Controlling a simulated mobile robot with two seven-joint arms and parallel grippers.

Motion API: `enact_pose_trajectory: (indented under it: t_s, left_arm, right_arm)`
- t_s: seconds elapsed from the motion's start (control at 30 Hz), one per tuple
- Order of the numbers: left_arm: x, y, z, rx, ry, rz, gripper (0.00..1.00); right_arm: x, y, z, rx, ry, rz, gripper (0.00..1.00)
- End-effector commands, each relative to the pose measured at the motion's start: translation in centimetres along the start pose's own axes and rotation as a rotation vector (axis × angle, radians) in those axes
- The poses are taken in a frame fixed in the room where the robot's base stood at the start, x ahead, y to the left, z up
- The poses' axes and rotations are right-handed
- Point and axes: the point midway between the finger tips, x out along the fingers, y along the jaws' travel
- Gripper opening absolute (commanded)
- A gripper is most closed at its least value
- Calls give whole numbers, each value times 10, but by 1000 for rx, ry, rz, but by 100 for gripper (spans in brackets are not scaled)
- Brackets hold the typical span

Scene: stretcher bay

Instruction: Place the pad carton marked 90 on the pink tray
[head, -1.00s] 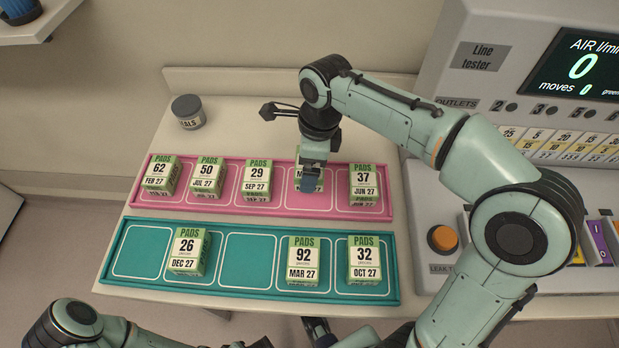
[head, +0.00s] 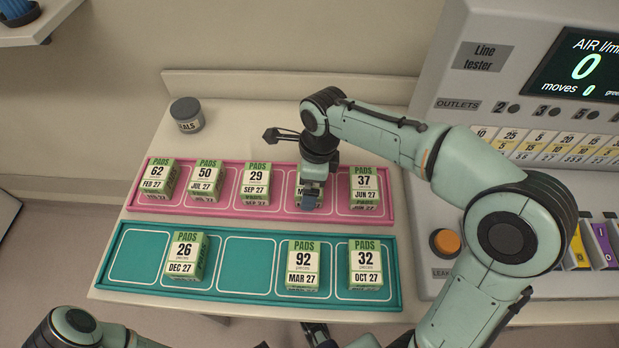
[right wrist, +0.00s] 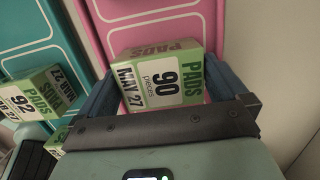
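The pad carton marked 90 (right wrist: 165,82) shows in the right wrist view, MAY 27 on its label, between the two fingers of my right gripper (right wrist: 165,88). The fingers lie close along both its sides and appear shut on it. In the head view my right gripper (head: 310,198) covers most of that carton, at the fourth compartment of the pink tray (head: 232,213). The carton's label is level with its neighbours'; its underside is hidden, so I cannot tell whether it touches the tray. My left gripper (head: 318,334) is partly cut off at the bottom edge.
Cartons 62 (head: 157,178), 50 (head: 205,178), 29 (head: 256,183) and 37 (head: 364,188) stand on the pink tray. The teal tray (head: 248,262) in front holds 26 (head: 185,256), 92 (head: 303,264) and 32 (head: 366,264). A grey jar (head: 187,115) stands behind; a line tester (head: 485,57) is at right.

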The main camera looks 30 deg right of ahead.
Motion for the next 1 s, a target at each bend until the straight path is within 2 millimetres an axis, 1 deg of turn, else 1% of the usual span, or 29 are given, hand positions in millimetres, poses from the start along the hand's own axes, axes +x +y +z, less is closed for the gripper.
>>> enact_pose_trajectory:
  t_s: [0.17, 0.27, 0.37, 0.6, 0.7, 0.83, 1.0]
  left_arm:
    - [-1, 0, 0, 0, 0, 0, 43]
    - [-4, 1, 0, 0, 1, 0, 43]
    - [-7, 3, 0, 1, 2, 1, 43]
    - [-18, 7, -1, 2, 6, 2, 43]
    - [-21, 8, -1, 3, 7, 3, 43]
    - [-25, 10, -2, 3, 9, 3, 43]
    - [-26, 10, -2, 3, 9, 3, 43]
  right_arm:
    - [-2, 0, 0, 0, 0, 0, 100]
    - [-10, -1, 1, 0, -2, -3, 100]
    - [-27, -1, 1, 1, -4, -4, 100]
    - [-81, -1, 2, 0, -3, -4, 100]
    - [-99, -1, 2, -1, -3, -4, 100]
    - [-116, 0, 1, -1, -1, -2, 100]
    - [-124, 0, 1, 0, 0, 0, 100]
